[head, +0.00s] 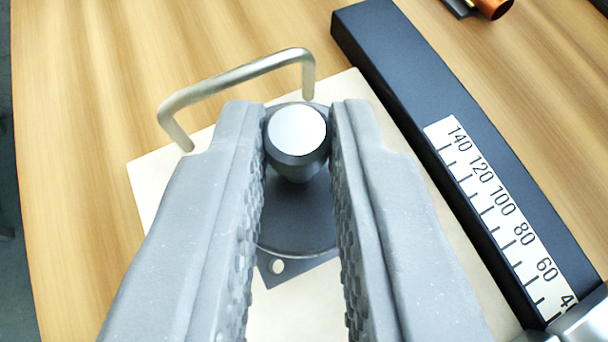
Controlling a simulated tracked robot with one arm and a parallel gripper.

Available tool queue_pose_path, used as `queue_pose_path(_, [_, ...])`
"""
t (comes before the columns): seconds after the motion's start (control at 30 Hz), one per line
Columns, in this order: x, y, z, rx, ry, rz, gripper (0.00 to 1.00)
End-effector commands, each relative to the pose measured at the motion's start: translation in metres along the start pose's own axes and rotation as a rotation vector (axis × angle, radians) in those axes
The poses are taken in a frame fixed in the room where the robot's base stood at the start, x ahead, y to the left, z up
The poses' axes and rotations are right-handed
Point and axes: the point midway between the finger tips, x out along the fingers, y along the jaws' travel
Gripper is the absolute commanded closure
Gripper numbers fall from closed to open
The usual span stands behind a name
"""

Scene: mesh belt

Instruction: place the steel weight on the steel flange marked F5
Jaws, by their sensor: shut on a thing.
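The steel weight (297,130) is a dark grey round disc with a stem and a bright flat-topped knob, in the middle of the head view. My gripper (298,112) is shut on the knob, one ridged finger on each side. Below the weight's near edge, part of a grey plate (298,268) with a round hole shows. It looks like a flange, but no F5 mark is visible and the weight and fingers hide most of it. I cannot tell whether the weight touches this plate or hangs above it.
The plate lies over a pale board (160,180) on a wooden table (90,80). A bent metal bar handle (240,74) stands just beyond the weight at left. A long dark bar (390,60) with a number scale (500,212) runs along the right. An orange-brown object (494,6) is at top right.

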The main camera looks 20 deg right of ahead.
Motion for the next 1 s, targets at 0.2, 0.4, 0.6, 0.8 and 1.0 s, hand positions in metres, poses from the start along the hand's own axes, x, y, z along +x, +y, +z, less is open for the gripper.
queue_pose_path(0.2, [0.000,0.000,-0.001,-0.001,0.003,0.001,1.00])
queue_pose_path(0.4, [0.003,0.000,0.004,-0.001,0.003,0.001,1.00])
queue_pose_path(0.6, [0.005,0.001,0.008,-0.001,0.003,0.001,1.00])
queue_pose_path(0.8, [0.005,0.001,0.009,-0.001,0.003,0.001,0.63])
queue_pose_path(1.0, [0.005,0.001,0.009,-0.001,0.003,0.001,0.63])
